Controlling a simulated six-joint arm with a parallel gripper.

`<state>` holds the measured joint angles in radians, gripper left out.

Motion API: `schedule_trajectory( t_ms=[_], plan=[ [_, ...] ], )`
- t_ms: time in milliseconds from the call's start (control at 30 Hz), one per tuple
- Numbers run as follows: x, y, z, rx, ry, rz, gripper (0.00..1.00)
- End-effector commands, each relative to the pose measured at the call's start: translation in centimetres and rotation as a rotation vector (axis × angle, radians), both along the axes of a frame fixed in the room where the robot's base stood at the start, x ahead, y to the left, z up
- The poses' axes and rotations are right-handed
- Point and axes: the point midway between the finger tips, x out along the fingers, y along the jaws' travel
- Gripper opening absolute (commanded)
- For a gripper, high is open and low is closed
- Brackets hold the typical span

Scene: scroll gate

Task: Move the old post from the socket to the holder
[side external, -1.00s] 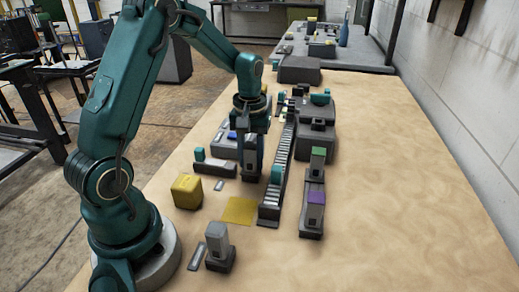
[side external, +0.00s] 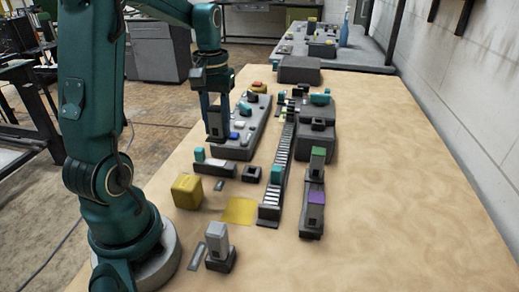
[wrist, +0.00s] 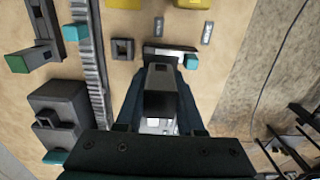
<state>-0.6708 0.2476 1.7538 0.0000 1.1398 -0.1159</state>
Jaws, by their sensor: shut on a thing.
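My gripper (side external: 215,108) is shut on a grey post (side external: 213,124) and holds it upright above the table. The post also shows in the wrist view (wrist: 159,74) between the two fingers. The socket (side external: 251,173), a small dark block with a square opening, stands empty to the right of and below my gripper; it also shows in the wrist view (wrist: 122,47). A low dark holder (side external: 218,168) with a teal block (side external: 199,154) at its left end lies below the post. In the wrist view the post partly hides this holder (wrist: 154,50).
A yellow box (side external: 186,191) and a yellow mat (side external: 239,211) lie nearer the base. A grey post (side external: 217,236) stands in front. A roller conveyor (side external: 281,160) and a rack with green-topped and purple-topped posts (side external: 313,205) stand to the right. A button console (side external: 240,135) is behind. The table's right side is clear.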

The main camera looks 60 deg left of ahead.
Motion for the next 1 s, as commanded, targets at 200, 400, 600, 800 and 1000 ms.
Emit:
schedule_trajectory(
  t_ms=[200,400,600,800,1000],
  plan=[
    [-2.3,2.3,1.9,0.002,-0.002,0.004,0.0],
    [-2.9,3.0,3.6,0.004,-0.004,0.0,0.0],
    [-3.0,3.0,6.8,0.005,-0.005,-0.002,0.0],
    [-0.1,1.6,8.0,0.0,0.0,-0.011,0.0],
    [4.3,-1.4,8.5,-0.001,-0.001,-0.015,0.0]
  ],
)
